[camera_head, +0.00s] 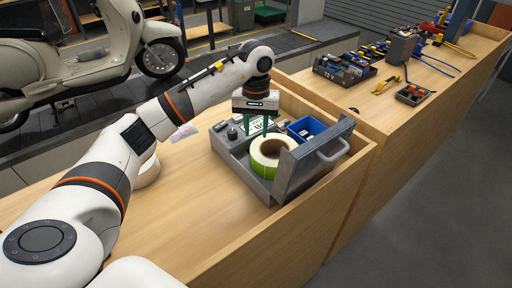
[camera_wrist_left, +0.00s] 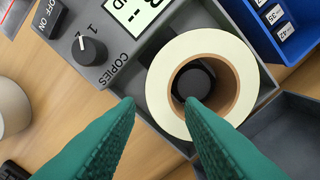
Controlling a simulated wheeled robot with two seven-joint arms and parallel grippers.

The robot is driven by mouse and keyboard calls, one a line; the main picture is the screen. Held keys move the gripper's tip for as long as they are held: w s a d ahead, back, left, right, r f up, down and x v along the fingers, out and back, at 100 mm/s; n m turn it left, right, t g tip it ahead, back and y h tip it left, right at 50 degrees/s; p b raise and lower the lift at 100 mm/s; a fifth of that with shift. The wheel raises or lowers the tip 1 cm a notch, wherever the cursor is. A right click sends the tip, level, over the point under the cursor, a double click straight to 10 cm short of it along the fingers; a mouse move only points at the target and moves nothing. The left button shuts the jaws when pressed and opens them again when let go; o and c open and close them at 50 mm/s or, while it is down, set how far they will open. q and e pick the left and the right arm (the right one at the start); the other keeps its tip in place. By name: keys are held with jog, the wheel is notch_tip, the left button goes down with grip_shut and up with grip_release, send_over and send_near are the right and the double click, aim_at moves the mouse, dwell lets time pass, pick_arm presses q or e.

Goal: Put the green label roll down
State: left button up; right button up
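The green label roll (camera_head: 264,172) has a green outer side, a cream top face and a brown core. It sits in the open bay of a grey label printer (camera_head: 229,151). In the left wrist view the roll (camera_wrist_left: 244,70) lies around a dark round post (camera_wrist_left: 196,80). My left gripper (camera_head: 258,133) is just above the roll's far side, fingers pointing down. Its two green fingers (camera_wrist_left: 160,103) are apart with nothing between them; one tip overlaps the core opening, the other is outside the roll's edge. Contact with the roll cannot be told. My right gripper is not in view.
The printer's lid (camera_head: 312,160) stands open on the right. A blue bin (camera_head: 309,130) sits behind the roll. A pale roll (camera_head: 148,173) lies on the wooden bench left of the printer, partly behind my arm. The bench front (camera_head: 215,235) is clear.

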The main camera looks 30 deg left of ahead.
pick_arm(q)
jog(key=shift+r+b, duration=0.3)
jog(key=shift+r, duration=1.4)
